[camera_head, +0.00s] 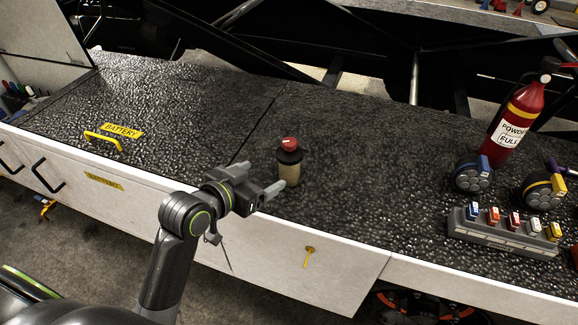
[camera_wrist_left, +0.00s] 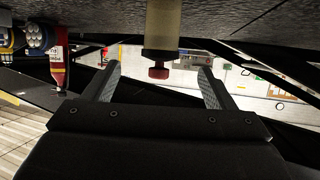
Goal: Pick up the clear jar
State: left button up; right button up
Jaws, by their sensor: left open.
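The clear jar (camera_head: 289,171) stands upright on the black textured deck, with tan contents, a black collar and a red top. It also shows upside down in the left wrist view (camera_wrist_left: 163,25), in line with the gap between the fingers. My left gripper (camera_head: 262,177) is open and empty, just to the left of the jar at the deck's front edge. Its fingers point towards the jar, and it also shows in the left wrist view (camera_wrist_left: 160,74). I cannot tell whether a finger touches the jar. My right gripper is not in view.
A red fire extinguisher (camera_head: 516,120), two round dark devices (camera_head: 472,174) (camera_head: 544,192) and a switch block (camera_head: 500,232) stand on the right of the deck (camera_head: 350,130). A yellow handle (camera_head: 103,141) is at the left. The deck around the jar is clear.

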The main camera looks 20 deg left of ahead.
aim_at(292, 158)
pick_arm(q)
jog(key=x, duration=1.4)
jog(key=shift+w+f, duration=0.15)
jog(key=shift+w, duration=0.1)
jog(key=c, duration=1.3)
